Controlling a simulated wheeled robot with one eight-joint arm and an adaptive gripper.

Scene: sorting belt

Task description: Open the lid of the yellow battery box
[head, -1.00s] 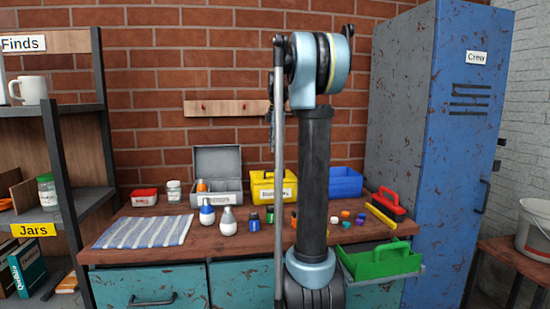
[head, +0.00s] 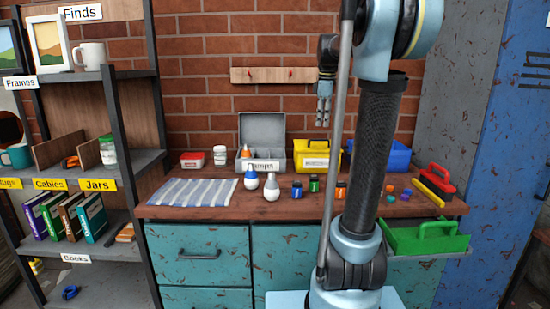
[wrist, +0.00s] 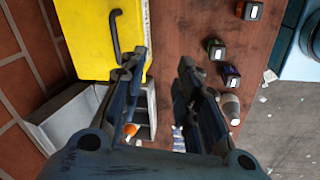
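The yellow battery box (head: 318,147) stands at the back of the wooden bench, with a white label on its front. Its lid looks shut, and a dark handle (wrist: 115,36) shows on the yellow top in the wrist view. My gripper (head: 323,122) hangs fingers down above and behind the box, apart from it. In the wrist view my gripper (wrist: 158,65) is open and empty, with its left finger overlapping the yellow box's edge in the picture. My arm hides part of the bench right of the box.
A grey box (head: 262,130) with its lid raised stands left of the yellow box. A blue bin (head: 396,155) is to the right. A striped cloth (head: 192,191) covers the bench's left.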

